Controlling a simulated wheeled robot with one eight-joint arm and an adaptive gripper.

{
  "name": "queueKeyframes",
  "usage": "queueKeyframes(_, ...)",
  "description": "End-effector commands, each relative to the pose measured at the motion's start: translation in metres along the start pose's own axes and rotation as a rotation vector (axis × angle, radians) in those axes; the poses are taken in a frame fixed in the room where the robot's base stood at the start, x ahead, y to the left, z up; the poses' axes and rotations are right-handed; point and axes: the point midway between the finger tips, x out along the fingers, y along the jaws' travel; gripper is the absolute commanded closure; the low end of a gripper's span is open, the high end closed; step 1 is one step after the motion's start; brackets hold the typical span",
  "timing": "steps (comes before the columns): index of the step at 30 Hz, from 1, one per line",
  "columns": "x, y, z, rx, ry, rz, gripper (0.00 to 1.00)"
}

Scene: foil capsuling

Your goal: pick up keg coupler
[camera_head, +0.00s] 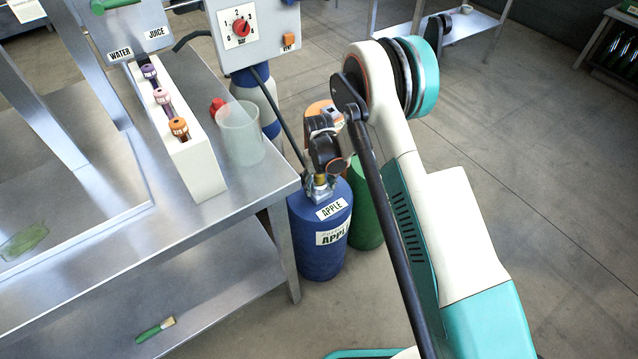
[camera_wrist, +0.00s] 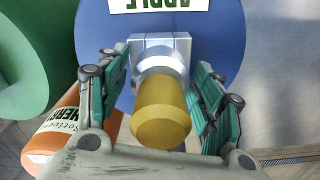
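The keg coupler (camera_wrist: 163,75) is a silver metal fitting with a brass-yellow cylindrical end. It sits on top of the blue keg labelled APPLE (camera_head: 318,262); the keg's blue top also shows in the wrist view (camera_wrist: 222,28). In the head view the coupler (camera_head: 319,188) is partly covered by my gripper (camera_head: 321,168), which is right above it. In the wrist view my gripper (camera_wrist: 153,72) has its green-padded fingers apart, one on each side of the coupler. A gap shows at the left finger; contact at the right finger is unclear.
A steel table (camera_head: 237,205) stands close to the left of the blue keg. A green keg (camera_head: 365,205) and an orange keg (camera_wrist: 72,132) labelled CHERRY stand close by. A clear beaker (camera_head: 241,135) is near the table's edge.

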Motion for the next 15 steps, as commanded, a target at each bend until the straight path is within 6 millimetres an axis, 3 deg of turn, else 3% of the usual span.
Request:
queueKeyframes(1,0.0000,0.0000,0.0000,0.000,0.000,0.000,0.59)
queueKeyframes(5,0.0000,0.0001,0.0000,0.000,0.000,0.000,0.88)
queueKeyframes(6,0.0000,0.0001,0.0000,0.000,0.000,0.000,0.92)
queueKeyframes(15,-0.0017,0.0001,-0.0001,0.000,0.000,0.000,0.92)
